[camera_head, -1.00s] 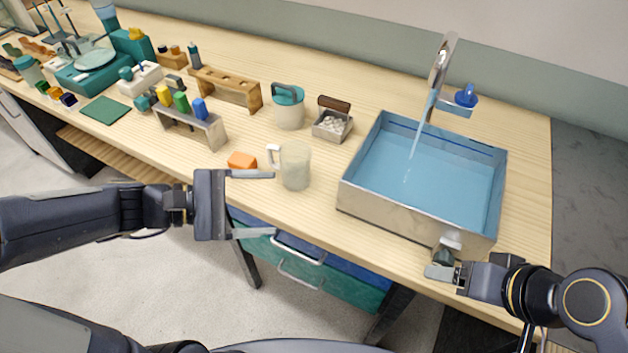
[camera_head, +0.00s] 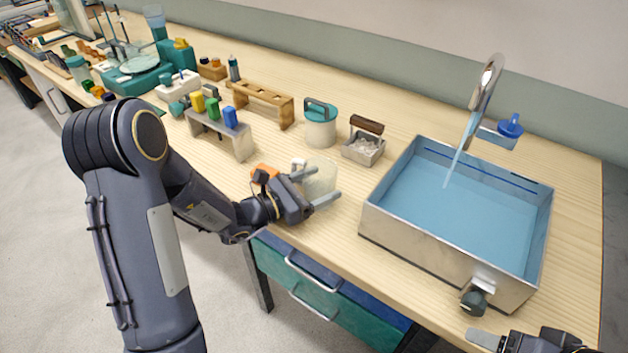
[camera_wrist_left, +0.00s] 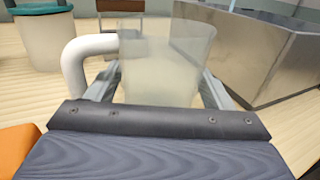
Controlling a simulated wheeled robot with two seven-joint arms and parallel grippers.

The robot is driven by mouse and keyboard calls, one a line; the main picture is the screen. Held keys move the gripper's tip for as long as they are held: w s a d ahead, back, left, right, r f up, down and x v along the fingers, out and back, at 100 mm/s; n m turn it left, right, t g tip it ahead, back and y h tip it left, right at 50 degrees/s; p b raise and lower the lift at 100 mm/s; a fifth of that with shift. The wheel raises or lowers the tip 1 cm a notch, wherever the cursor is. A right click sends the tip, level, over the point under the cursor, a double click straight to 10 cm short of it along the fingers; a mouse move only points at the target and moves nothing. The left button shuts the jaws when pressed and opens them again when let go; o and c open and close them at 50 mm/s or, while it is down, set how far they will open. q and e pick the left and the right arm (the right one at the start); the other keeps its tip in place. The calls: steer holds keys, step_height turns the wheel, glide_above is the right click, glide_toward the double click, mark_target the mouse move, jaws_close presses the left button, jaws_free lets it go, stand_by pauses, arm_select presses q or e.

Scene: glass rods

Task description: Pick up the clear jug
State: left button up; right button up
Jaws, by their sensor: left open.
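The clear jug (camera_head: 320,180) stands upright on the wooden bench, left of the sink. It is a frosted see-through cylinder with a white handle on its left, also plain in the left wrist view (camera_wrist_left: 165,60). My left gripper (camera_head: 319,187) is open, with its fingers on either side of the jug's body. In the left wrist view the fingers (camera_wrist_left: 158,90) flank the jug; whether they touch it I cannot tell. The gripper hides the jug's lower part in the head view. My right gripper (camera_head: 487,340) is at the bottom right, partly cut off, away from the jug.
An orange block (camera_head: 264,171) lies just left of the jug. A teal-lidded canister (camera_head: 320,128) and a small metal box (camera_head: 364,150) stand behind it. The water-filled sink (camera_head: 400,228) is to the right. A rack with coloured blocks (camera_head: 232,138) is further left.

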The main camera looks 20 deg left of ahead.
mark_target(332, 167)
arm_select(q)
steer(key=shift+x, duration=0.8)
steer(key=shift+c, duration=0.4)
steer(key=c, duration=0.8)
steer(key=shift+r, duration=0.5)
step_height(332, 167, up, 3)
steer(key=shift+f+p, duration=0.15)
steer(key=shift+p, duration=0.15)
steer(key=s+d+r, duration=0.1)
steer(key=s+r, duration=0.8)
steer(key=s, duration=0.5)
steer(key=shift+d+r+p, duration=0.15)
steer(key=shift+d+p, duration=0.2)
steer(key=shift+d, duration=0.05)
